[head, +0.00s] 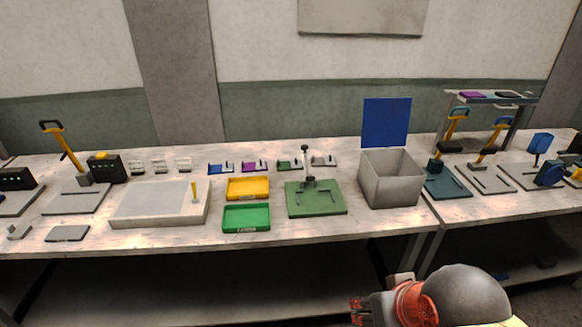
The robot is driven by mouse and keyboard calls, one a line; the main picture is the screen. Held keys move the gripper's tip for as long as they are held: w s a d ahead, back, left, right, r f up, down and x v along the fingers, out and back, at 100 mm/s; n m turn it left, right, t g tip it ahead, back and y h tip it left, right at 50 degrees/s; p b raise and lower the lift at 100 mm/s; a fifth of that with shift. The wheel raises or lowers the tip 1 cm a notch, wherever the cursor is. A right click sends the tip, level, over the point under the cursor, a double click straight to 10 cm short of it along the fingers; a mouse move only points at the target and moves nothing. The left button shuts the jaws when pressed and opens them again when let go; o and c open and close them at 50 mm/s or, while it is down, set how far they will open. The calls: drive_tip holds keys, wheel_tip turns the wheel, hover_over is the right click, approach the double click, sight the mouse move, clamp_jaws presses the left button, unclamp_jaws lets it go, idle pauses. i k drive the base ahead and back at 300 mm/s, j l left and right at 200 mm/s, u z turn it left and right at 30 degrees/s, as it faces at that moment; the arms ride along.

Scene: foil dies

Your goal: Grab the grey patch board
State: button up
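A small grey board-like piece (323,160) stands at the right end of a row of similar pieces at the back of the bench. A flat dark-grey plate (67,233) lies near the front edge at the left. I cannot tell for sure which of these is the grey patch board. My gripper (358,311) is low in the picture, in front of the bench and well apart from both. Its fingers are small and dark here, and I cannot see whether they are open.
Blue (221,168), purple (255,166) and green (289,164) pieces share the row. A yellow tray (248,188), a green tray (246,217) and a green-based stand (316,200) are in front. A grey open box (390,180) with a raised blue panel (386,122) stands right of the row.

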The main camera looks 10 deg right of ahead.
sight(315, 162)
drive_tip(key=i+j+z, duration=0.1)
drive_tip(key=z, duration=0.35)
drive_tip(key=i+j+z, duration=0.1)
drive_tip(key=j+z, duration=0.15)
drive_tip(key=z, duration=0.2)
drive_tip(key=j+z, duration=0.25)
drive_tip(key=z, duration=0.15)
drive_tip(key=j+z, duration=0.45)
drive_tip(key=j, duration=1.7)
